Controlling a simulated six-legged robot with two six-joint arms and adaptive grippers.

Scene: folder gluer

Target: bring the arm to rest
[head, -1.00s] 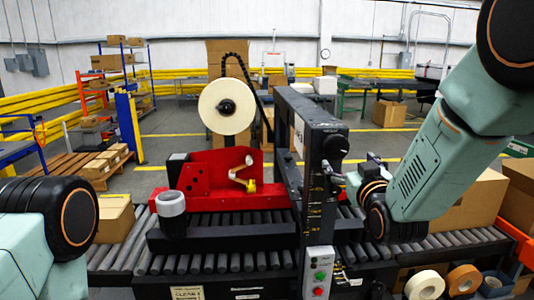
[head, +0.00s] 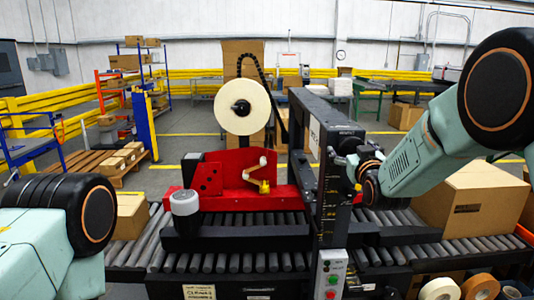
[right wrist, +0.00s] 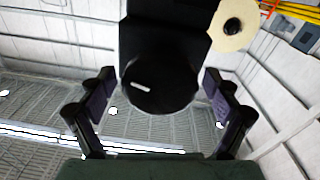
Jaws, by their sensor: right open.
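My right gripper (head: 347,162) is at the right side of the dark machine column (head: 330,200), near its top. In the right wrist view my right gripper (right wrist: 158,90) has its two fingers spread apart. A round black knob (right wrist: 160,88) with a small white mark shows between them, in front of the black column. I cannot tell whether the fingers touch the knob. In the head view the gripper hides the knob. Only a link of my left arm shows at the left; its gripper is out of view.
The red machine head (head: 225,180) carries a cream tape roll (head: 241,106) and stands over the roller conveyor (head: 225,262). A grey cup-like part (head: 185,203) is at its left. Cardboard boxes stand at the left (head: 128,215) and right (head: 468,200). Spare tape rolls (head: 440,289) lie in front.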

